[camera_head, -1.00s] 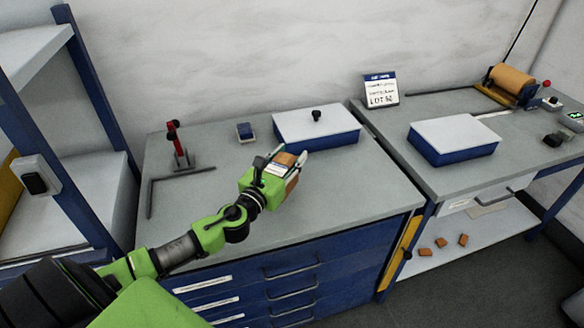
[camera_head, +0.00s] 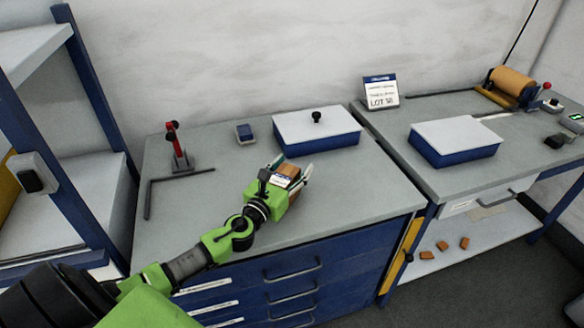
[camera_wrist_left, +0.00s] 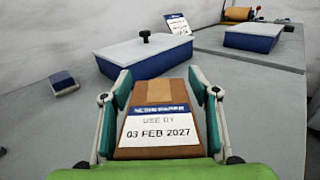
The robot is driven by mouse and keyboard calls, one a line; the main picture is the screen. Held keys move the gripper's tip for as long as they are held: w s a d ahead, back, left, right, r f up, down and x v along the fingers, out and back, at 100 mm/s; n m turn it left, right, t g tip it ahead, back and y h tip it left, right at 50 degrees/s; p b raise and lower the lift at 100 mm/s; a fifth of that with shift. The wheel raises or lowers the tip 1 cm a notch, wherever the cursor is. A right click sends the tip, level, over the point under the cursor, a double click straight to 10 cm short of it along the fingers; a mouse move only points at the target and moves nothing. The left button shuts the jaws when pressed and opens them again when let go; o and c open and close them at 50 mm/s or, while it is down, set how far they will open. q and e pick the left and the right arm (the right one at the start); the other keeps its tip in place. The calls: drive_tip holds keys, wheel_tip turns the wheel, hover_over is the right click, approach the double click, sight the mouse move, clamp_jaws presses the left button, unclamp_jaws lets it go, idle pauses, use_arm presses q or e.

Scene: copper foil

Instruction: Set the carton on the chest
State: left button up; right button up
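The carton (camera_head: 290,170) is a small brown box with a white and blue label. In the left wrist view the carton (camera_wrist_left: 158,140) reads "USE BY 03 FEB 2027". My left gripper (camera_head: 293,165) has its fingers along both sides of the carton and is shut on it. The gripper and carton are over the grey top of the blue drawer chest (camera_head: 215,205), in front of a lidded blue box. I cannot tell the exact gap between carton and top. My right gripper is not in view.
On the chest top are the lidded blue box (camera_head: 340,141), a small blue item (camera_head: 245,133), a red-handled clamp (camera_head: 175,150) and a dark square (camera_head: 150,190). The front and right of the top are clear. A side table (camera_head: 455,185) on the right carries another blue box (camera_head: 455,142).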

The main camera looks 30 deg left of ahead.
sight(284, 187)
use_arm(q)
drive_tip(key=s, duration=0.3)
drive_tip(key=s+b, duration=0.1)
drive_tip(key=s, duration=0.3)
drive_tip(key=s+d, duration=0.1)
drive_tip(key=s, duration=0.3)
drive_tip(key=shift+f+b, duration=0.1)
drive_tip(key=shift+b, duration=0.3)
drive_tip(key=shift+s, duration=0.5)
